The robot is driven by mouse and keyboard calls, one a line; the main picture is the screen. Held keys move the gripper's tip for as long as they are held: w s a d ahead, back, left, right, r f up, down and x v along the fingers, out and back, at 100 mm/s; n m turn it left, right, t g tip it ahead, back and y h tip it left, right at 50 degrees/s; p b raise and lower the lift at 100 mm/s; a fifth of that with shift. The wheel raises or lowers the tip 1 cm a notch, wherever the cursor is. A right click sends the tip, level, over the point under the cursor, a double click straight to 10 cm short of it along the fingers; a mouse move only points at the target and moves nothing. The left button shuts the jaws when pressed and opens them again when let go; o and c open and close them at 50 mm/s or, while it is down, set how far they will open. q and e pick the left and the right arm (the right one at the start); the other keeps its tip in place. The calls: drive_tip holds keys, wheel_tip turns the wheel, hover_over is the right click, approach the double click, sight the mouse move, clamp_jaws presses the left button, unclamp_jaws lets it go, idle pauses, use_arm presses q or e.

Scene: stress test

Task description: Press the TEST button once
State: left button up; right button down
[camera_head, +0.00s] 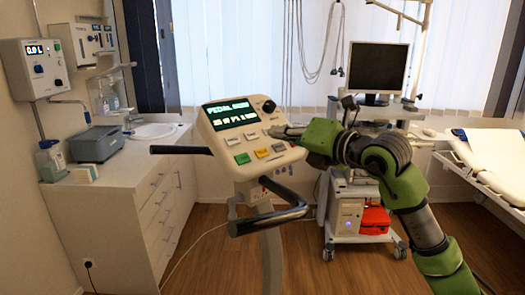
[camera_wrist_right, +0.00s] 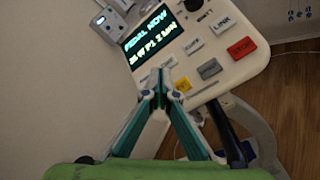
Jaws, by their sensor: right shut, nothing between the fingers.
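The console (camera_head: 262,120) is a cream, tilted panel on a post, with a lit display (camera_head: 231,113) reading "PEDAL NOW", a black knob and two rows of buttons. The upper row is pale, including a LINK button (camera_wrist_right: 220,25). I cannot read which is TEST. My right gripper (camera_head: 275,131) is shut and empty, its tips over the panel's right part in the head view. In the right wrist view its fingertips (camera_wrist_right: 161,76) overlap the button area; contact is unclear.
Black handlebars (camera_head: 268,221) stick out below the console. A counter with a sink (camera_head: 153,131) stands at left. A wheeled cart with a monitor (camera_head: 377,68) and a red box (camera_head: 374,220) stands behind. A couch (camera_head: 485,153) is at right. Wood floor lies open in front.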

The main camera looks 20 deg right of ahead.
drive_tip(key=s+d+r+p, duration=0.1)
drive_tip(key=s+r+p, duration=0.1)
drive_tip(key=s+r, duration=0.2)
drive_tip(key=shift+d+r, duration=0.35)
drive_tip(key=shift+r, duration=0.4)
idle(0.5)
